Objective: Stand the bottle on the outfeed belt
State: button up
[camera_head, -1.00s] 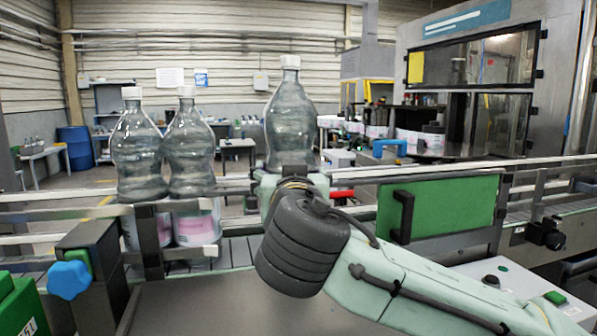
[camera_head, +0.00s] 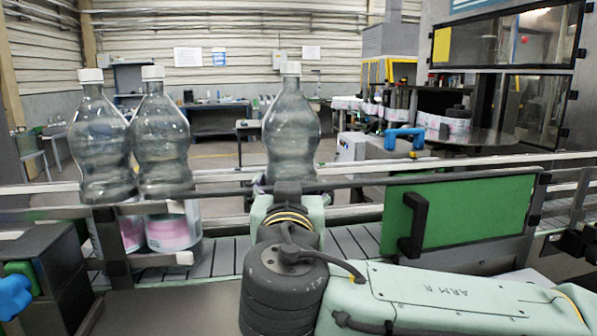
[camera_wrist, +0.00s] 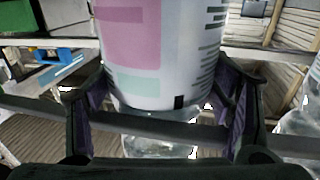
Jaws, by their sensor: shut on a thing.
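The bottle (camera_head: 290,135) is clear with a white cap and stands upright in my gripper, behind my wrist in the head view. In the wrist view its pink and white label (camera_wrist: 165,50) fills the upper middle. My gripper (camera_wrist: 168,112) is shut on the bottle, with a dark finger on each side. The outfeed belt (camera_head: 225,258) is a grey slatted conveyor running behind the front rail. The held bottle is over or on it; its base is hidden by my wrist, so I cannot tell whether it touches.
Two similar bottles (camera_head: 100,145) (camera_head: 162,140) stand close together on the belt at the left. Metal guide rails (camera_head: 370,180) run along the belt. A green panel with a black handle (camera_head: 455,215) is at the right. Bare slats show between the standing bottles and my wrist.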

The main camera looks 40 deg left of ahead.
jog(key=shift+s+r, duration=0.25)
jog(key=shift+s, duration=0.05)
jog(key=shift+f, duration=0.15)
jog(key=o, duration=2)
jog(key=shift+f, duration=0.15)
jog(key=shift+c, duration=0.2)
jog(key=b+v, duration=0.6)
jog(key=v, duration=0.6)
jog(key=shift+d, duration=0.1)
